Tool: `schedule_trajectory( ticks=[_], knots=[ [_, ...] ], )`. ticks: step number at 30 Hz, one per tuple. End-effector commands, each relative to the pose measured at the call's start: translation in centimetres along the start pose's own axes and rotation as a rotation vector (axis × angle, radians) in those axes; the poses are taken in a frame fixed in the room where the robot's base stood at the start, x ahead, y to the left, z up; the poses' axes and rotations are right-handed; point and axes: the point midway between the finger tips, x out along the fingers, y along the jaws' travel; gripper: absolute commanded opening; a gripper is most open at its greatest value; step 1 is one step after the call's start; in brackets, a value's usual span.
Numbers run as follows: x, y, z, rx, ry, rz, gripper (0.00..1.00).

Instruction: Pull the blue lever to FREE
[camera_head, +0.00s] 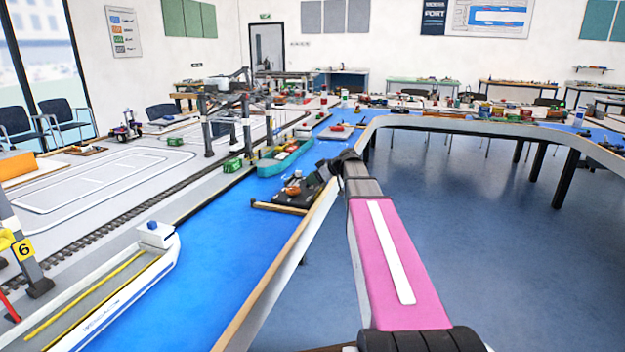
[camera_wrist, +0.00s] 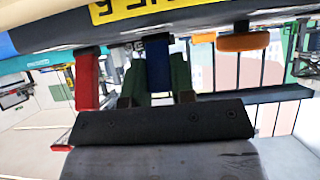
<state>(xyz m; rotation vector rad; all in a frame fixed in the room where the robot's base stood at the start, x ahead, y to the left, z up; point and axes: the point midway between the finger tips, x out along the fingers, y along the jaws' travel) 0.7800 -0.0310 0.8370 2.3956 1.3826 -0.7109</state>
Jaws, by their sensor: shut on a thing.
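In the wrist view the blue lever (camera_wrist: 158,50) hangs from a dark control box (camera_wrist: 200,28), between a red lever (camera_wrist: 87,80) on the left and an orange knob (camera_wrist: 243,41) on the right. My gripper (camera_wrist: 157,85) has a dark green finger on each side of the blue lever and is shut on it. In the head view my gripper (camera_head: 322,175) is at the dark box (camera_head: 290,197); the lever cannot be made out.
The box sits on the blue table (camera_head: 215,235), near its wooden edge (camera_head: 285,255). A green model ship (camera_head: 285,158) lies behind it and a white one (camera_head: 130,290) to the front left. Open floor (camera_head: 480,200) is on the right.

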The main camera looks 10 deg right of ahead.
Motion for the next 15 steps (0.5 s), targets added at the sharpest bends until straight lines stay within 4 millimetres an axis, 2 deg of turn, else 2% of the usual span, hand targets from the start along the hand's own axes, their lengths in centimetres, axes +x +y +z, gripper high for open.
schedule_trajectory(
  ticks=[1,2,3,4,15],
  knots=[
    [-0.01,0.01,0.04,0.000,-0.001,0.000,0.00],
    [-0.01,0.01,0.04,0.000,-0.001,0.000,0.30],
    [0.00,0.01,0.04,0.000,-0.001,0.000,0.43],
    [-0.01,0.01,0.04,0.000,-0.001,0.000,0.49],
    [-0.52,-0.02,0.02,0.000,-0.001,0.000,0.49]
  ],
)
